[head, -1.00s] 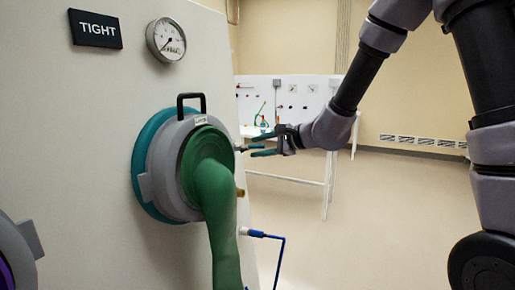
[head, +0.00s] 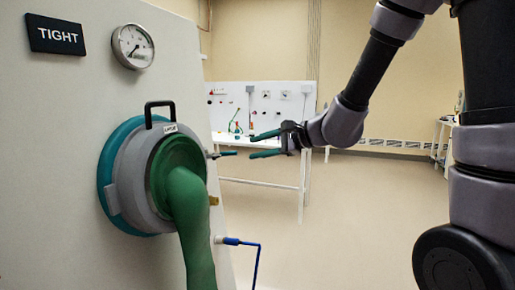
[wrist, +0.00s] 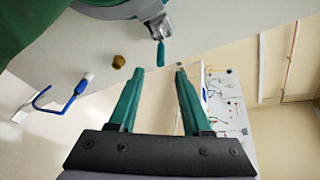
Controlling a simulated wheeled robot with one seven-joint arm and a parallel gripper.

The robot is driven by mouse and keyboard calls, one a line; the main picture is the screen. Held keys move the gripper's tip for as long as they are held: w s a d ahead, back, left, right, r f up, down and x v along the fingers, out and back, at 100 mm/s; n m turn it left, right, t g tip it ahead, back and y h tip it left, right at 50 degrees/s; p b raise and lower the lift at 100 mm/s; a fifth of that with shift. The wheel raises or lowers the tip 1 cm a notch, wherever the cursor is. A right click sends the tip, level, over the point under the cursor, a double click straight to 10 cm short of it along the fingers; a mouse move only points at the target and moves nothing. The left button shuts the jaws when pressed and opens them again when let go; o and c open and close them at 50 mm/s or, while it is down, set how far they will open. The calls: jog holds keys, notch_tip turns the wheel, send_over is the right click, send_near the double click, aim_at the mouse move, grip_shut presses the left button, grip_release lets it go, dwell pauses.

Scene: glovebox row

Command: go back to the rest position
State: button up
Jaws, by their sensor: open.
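My gripper (head: 266,145) is open and empty, its two teal fingers pointing left toward the glovebox wall. In the wrist view my gripper (wrist: 152,72) also shows open, with nothing between its fingers. A port with a teal ring, a grey collar and a black handle (head: 159,105) is on the panel to the left of it. A green glove (head: 190,215) hangs out of the port. A short teal-tipped lever (head: 222,154) sticks out at the port's right side, apart from my fingertips. It also shows in the wrist view (wrist: 161,53).
A "TIGHT" sign (head: 56,36) and a round gauge (head: 133,47) are on the glovebox panel (head: 60,110). A blue hose (head: 257,262) plugs in low on the panel. A white bench (head: 262,168) stands behind my gripper. The floor at right is open.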

jog(key=s+d+r+n+g+h, duration=0.25)
jog(key=s+d+r+n, duration=0.35)
jog(key=s+d, duration=0.3)
jog(key=s+d+r+n+t+h, duration=0.1)
jog(key=s+d+h, duration=0.2)
jog(key=d, duration=0.5)
jog(key=s+d+r+t+h, duration=0.1)
jog(key=s+d+h, duration=0.3)
jog(key=d, duration=0.4)
jog(key=shift+d+n+h, duration=0.15)
jog(key=shift+n+h, duration=0.2)
jog(key=shift+n, duration=0.05)
